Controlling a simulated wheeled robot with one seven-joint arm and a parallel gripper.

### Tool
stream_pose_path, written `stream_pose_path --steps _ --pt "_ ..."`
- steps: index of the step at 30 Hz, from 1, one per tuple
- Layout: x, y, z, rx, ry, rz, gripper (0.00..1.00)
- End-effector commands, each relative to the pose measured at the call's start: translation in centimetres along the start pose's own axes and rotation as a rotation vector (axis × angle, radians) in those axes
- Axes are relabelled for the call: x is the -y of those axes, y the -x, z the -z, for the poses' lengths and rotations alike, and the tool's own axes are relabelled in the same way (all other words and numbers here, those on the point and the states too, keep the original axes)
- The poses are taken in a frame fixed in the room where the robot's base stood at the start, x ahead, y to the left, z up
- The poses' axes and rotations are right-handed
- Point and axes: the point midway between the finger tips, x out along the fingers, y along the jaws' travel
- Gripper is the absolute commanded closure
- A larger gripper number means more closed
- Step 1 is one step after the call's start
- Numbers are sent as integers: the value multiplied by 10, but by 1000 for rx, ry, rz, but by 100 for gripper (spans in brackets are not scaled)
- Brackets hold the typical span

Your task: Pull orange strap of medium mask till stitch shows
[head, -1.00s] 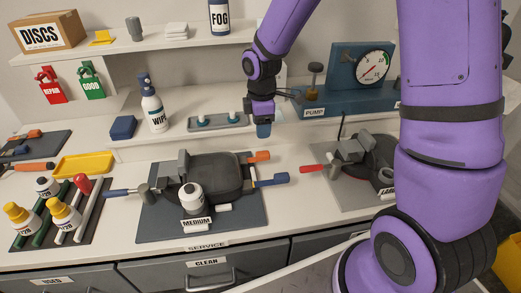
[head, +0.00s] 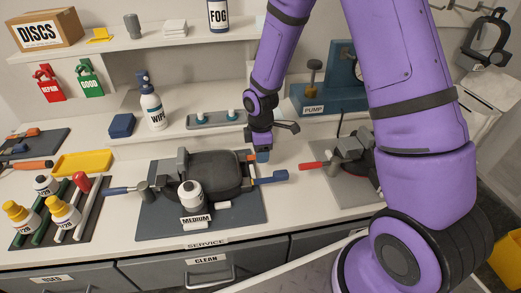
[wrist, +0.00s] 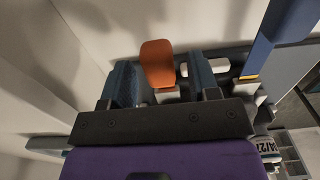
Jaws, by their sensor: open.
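The medium mask (head: 225,172) is a dark grey facepiece on a dark mat behind the MEDIUM label (head: 197,220). Its orange strap (head: 250,157) sticks out at the upper right, mostly hidden by my gripper (head: 262,156) in the head view. In the wrist view the strap's orange end (wrist: 158,62) shows between the two blue fingers, apart from both. My gripper is open and points down at the strap. A blue strap (head: 270,177) lies just in front of it. I cannot see any stitch.
Another mask (head: 358,157) with a red strap end (head: 312,165) stands to the right. A white canister (head: 190,195) sits at the medium mask's front. A shelf tray (head: 215,119) and the PUMP unit (head: 325,98) are behind.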

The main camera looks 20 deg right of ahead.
Motion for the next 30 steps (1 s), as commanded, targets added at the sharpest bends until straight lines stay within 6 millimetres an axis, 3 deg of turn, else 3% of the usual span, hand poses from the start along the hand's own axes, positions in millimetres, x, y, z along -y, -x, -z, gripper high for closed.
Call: stream_pose_path --steps 4,5,9,12,17,30 --pt "0 0 0 0 0 0 45" --pt "0 0 0 0 0 0 49" --pt "0 0 0 0 0 0 81" --pt "0 0 0 0 0 0 100" --pt "0 0 -2 0 -1 0 100" --pt "0 0 -38 0 -1 0 100"
